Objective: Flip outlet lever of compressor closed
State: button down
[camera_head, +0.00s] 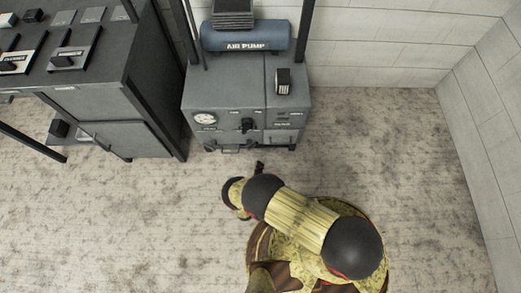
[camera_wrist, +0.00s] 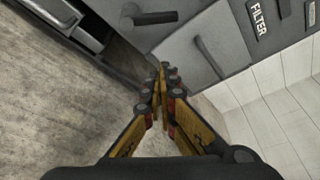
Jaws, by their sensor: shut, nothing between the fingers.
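The compressor (camera_head: 247,88) is a grey cabinet with a blue tank marked AIR PUMP on top, standing against the back wall. A small black lever or knob (camera_head: 247,125) sits on its front, right of a round gauge (camera_head: 205,115); I cannot read whether it is the outlet lever or how it is set. My gripper (camera_head: 260,166) is low in front of the cabinet, apart from it. In the wrist view my gripper (camera_wrist: 162,82) is shut and empty. A dark bar handle (camera_wrist: 208,56) on a grey front shows just beyond the fingertips.
A label reading FILTER (camera_wrist: 258,19) is on the grey front in the wrist view. A dark workbench (camera_head: 130,95) with switches stands left of the compressor. A black box (camera_head: 283,80) sits on the compressor's top. The floor (camera_head: 400,140) to the right is clear up to the tiled wall (camera_head: 480,130).

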aim_at(253, 146)
jog(key=shift+r+n, duration=0.1)
jog(key=shift+n, duration=0.2)
jog(key=shift+d, duration=0.1)
jog(key=w+b, duration=0.3)
jog(key=w, duration=0.6)
jog(key=shift+w+r, duration=0.2)
dwell(0.3)
jog(key=shift+s+a+r, duration=0.1)
jog(key=shift+s+a, duration=0.05)
jog(key=shift+a, duration=0.05)
